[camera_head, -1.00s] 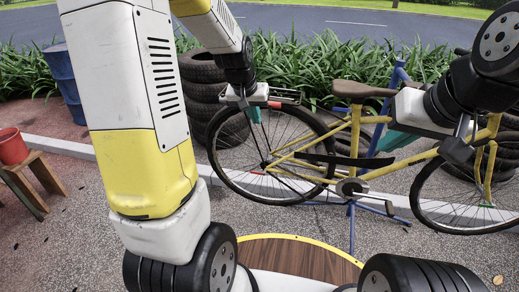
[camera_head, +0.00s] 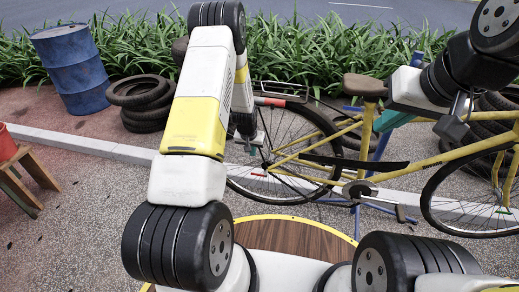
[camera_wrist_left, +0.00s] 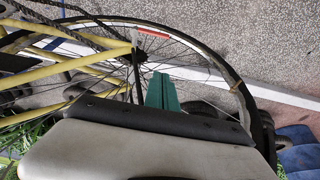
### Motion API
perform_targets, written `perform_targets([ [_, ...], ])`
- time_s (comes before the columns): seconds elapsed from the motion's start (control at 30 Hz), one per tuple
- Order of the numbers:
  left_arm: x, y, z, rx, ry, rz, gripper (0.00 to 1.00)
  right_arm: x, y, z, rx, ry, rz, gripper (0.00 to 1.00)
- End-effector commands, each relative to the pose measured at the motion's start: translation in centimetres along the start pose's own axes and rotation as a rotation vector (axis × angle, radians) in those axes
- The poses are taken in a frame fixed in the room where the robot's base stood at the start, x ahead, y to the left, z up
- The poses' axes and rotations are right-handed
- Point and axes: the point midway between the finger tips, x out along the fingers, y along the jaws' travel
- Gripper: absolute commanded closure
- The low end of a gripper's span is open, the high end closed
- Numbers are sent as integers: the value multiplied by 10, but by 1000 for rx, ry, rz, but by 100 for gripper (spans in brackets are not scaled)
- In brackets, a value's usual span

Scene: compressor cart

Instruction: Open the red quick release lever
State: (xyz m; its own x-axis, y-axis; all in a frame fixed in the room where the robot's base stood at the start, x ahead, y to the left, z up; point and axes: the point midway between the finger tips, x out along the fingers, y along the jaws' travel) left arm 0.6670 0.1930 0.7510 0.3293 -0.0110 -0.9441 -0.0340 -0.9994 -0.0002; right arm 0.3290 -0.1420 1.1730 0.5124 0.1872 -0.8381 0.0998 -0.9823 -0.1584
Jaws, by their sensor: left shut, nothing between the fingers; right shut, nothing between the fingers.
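The red quick release lever (camera_head: 258,174) is a small red strip by the rear wheel hub of a yellow bicycle (camera_head: 400,172). It also shows in the left wrist view (camera_wrist_left: 152,33), beside the hub and across the spokes. My left gripper (camera_head: 254,144) is shut and empty, just above the lever in the head view. Its teal fingers (camera_wrist_left: 162,92) point toward the hub in the left wrist view and appear apart from the lever. My right gripper (camera_head: 388,121) is shut and empty, near the saddle and seat tube, partly hidden.
The bicycle stands on a blue repair stand (camera_head: 358,215). A rack (camera_head: 280,101) sits above the rear wheel. Tyres (camera_head: 142,102), a blue barrel (camera_head: 72,68) and a wooden stool (camera_head: 22,170) stand left. A round wooden top (camera_head: 290,235) is in front.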

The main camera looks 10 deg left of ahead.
Motion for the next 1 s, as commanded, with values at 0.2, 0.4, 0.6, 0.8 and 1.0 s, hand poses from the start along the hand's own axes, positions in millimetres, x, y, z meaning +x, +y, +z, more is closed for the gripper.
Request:
perform_targets([
  [0.2, 0, 0, 0, 0, 1, 0, 100, 0, 0, 0, 0, 0, 0, 100],
  [0.4, 7, 0, 0, 0, 0, 0, 100, 0, 0, 0, 0, 0, 0, 100],
  [0.6, 41, 1, 1, 0, -2, 1, 100, 0, 0, 0, 0, 0, 0, 100],
  [0.8, 80, 0, 1, -1, -1, 0, 100, 0, 0, 0, 0, 0, 0, 100],
  [1.0, 97, 0, 9, 0, -2, 0, 100, 0, 0, 0, 0, 0, 0, 100],
])
